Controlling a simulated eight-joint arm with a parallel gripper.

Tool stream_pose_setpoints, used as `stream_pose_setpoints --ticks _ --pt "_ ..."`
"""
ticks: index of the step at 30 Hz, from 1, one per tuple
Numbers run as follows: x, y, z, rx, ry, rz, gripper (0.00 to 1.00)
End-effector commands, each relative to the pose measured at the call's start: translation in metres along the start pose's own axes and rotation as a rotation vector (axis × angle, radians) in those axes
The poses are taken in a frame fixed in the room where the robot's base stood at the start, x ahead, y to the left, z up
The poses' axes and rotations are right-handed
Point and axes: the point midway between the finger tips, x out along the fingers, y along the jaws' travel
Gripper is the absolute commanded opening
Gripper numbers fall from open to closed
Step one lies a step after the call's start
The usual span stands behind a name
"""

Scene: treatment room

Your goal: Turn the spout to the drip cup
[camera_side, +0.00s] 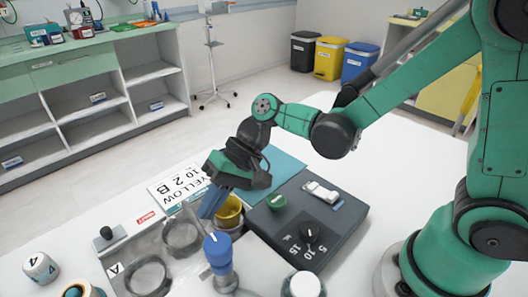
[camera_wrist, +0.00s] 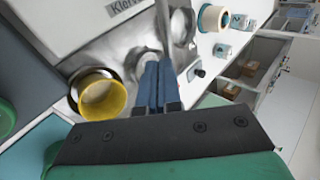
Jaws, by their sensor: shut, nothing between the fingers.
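A tap with a blue top (camera_side: 218,250) stands on a metal plate at the front middle of the side view. My gripper (camera_side: 208,212) points down with blue fingers together and empty, also in the wrist view (camera_wrist: 159,66). I cannot tell whether the fingers touch the spout.
Empty metal rings (camera_side: 182,237) lie left of the tap. A sign (camera_side: 180,184) reads "YELLOW 10 2 B". A dark scale-like box (camera_side: 308,221) with a knob and green cap stands right.

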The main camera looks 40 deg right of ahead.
Motion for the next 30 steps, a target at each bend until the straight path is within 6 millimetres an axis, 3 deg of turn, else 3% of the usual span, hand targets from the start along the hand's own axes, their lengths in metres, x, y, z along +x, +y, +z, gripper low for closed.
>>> stream_pose_setpoints --ticks 20,30 --pt "0.007 -0.008 -0.003 -0.09 -0.079 0.0 0.0" --pt "0.019 -0.022 -0.006 -0.253 -0.221 0.0 0.0"
